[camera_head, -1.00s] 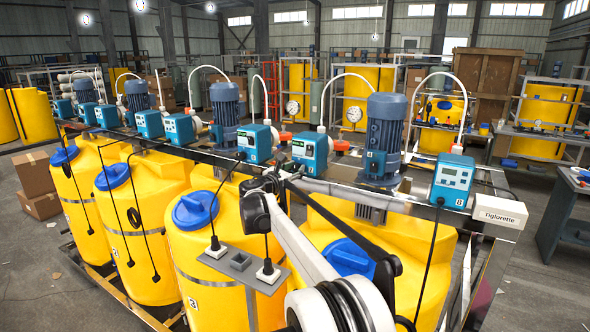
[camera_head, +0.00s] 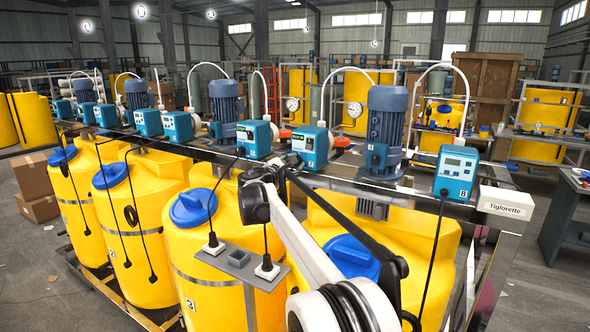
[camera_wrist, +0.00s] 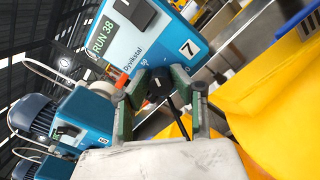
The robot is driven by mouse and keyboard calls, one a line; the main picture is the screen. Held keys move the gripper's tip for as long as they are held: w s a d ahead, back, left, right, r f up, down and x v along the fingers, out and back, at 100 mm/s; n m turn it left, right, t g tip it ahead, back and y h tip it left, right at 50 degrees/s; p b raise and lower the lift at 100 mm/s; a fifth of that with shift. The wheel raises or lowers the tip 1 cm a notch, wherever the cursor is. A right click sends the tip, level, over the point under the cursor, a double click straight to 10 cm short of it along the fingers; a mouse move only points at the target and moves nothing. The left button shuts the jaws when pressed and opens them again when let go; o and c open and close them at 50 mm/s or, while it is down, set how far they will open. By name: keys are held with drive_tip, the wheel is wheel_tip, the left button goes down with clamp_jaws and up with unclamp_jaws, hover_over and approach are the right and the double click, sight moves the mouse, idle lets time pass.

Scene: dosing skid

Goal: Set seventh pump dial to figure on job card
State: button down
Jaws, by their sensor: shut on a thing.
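The seventh pump (camera_wrist: 165,45) is a blue box marked 7 in the wrist view. Its green display (camera_wrist: 101,38) reads "RUN 38". The pump also shows in the head view (camera_head: 312,146), left of the motor at right. Its black dial (camera_wrist: 158,84) is on the face below the lettering. My gripper (camera_wrist: 160,90) has its two fingers on either side of the dial and is shut on it. In the head view my arm covers the dial and most of my gripper. I see no readable job card.
Pump 8 (camera_head: 456,173) stands to the right, beside a white plate lettered "Tiglorette" (camera_head: 506,203). Pump 6 (camera_head: 255,139) and several more blue pumps line the rail to the left. Blue motors (camera_head: 384,133) rise between them. Yellow tanks (camera_head: 145,205) with blue lids stand below.

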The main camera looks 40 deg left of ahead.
drive_tip(key=m+b, duration=0.1)
drive_tip(key=m, duration=0.2)
drive_tip(key=shift+f+m, duration=0.1)
drive_tip(key=shift+m, duration=0.2)
drive_tip(key=shift+m+b, duration=0.65)
drive_tip(key=shift+m, duration=1.15)
drive_tip(key=c, duration=1.5)
unclamp_jaws()
drive_tip(key=s, duration=0.4)
drive_tip(key=s+d, duration=0.1)
drive_tip(key=s, duration=0.3)
drive_tip(key=s+d, duration=0.1)
drive_tip(key=s, duration=0.3)
drive_tip(key=shift+d, duration=0.1)
drive_tip(key=shift+w, duration=0.1)
